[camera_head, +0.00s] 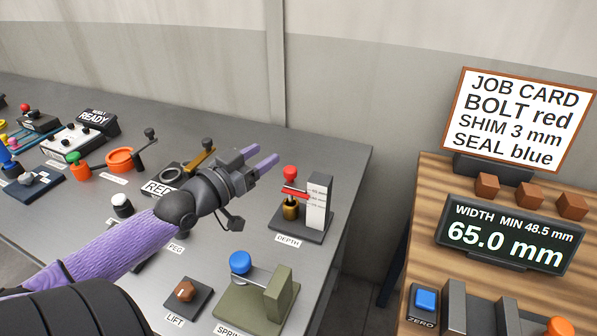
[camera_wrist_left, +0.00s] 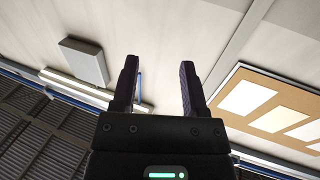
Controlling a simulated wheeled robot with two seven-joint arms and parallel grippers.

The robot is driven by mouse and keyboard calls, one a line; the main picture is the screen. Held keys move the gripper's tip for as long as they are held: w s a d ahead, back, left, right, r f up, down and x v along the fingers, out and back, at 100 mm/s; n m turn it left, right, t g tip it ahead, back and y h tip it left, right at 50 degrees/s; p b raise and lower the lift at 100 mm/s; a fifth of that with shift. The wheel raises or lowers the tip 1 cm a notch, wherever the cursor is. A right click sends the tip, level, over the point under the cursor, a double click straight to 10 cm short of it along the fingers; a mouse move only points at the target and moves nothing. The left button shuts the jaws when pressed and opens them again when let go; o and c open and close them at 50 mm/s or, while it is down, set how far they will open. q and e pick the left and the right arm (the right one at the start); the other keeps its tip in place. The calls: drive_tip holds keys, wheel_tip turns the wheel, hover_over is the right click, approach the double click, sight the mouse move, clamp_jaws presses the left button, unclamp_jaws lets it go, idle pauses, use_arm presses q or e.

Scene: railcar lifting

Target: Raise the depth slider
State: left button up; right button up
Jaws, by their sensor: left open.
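The depth gauge stands near the right end of the grey table, behind a label reading DEPTH (camera_head: 288,241). It has a red knob (camera_head: 290,172) on top, a red pointer bar (camera_head: 295,192), a brass body (camera_head: 290,210) and an upright white scale (camera_head: 318,203) on a dark base. My left gripper (camera_head: 263,153) is open and empty, to the left of the red knob and apart from it. In the left wrist view, its two dark fingers (camera_wrist_left: 160,75) are spread with nothing between them. My right gripper is in neither view.
A blue-knobbed spring fixture (camera_head: 255,285) and a lift block (camera_head: 185,293) sit in front. An orange crank wheel (camera_head: 122,159) and other fixtures stand left. A wooden bench (camera_head: 430,200) with a width display (camera_head: 508,240) and job card (camera_head: 522,120) is right, across a gap.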

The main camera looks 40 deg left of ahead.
use_arm(q)
drive_tip(key=b, duration=0.7)
approach(295, 168)
drive_tip(key=w, duration=0.1)
drive_tip(key=shift+w+a+f, duration=0.4)
drive_tip(key=shift+w, duration=0.1)
drive_tip(key=w+b, duration=0.2)
drive_tip(key=w, duration=0.7)
drive_tip(key=shift+w+r+b, duration=0.1)
drive_tip(key=shift+w+b, duration=0.1)
drive_tip(key=shift+b, duration=0.15)
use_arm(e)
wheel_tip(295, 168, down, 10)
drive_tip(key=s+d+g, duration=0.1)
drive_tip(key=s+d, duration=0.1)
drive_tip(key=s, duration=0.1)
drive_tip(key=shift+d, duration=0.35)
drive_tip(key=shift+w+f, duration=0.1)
use_arm(q)
clamp_jaws()
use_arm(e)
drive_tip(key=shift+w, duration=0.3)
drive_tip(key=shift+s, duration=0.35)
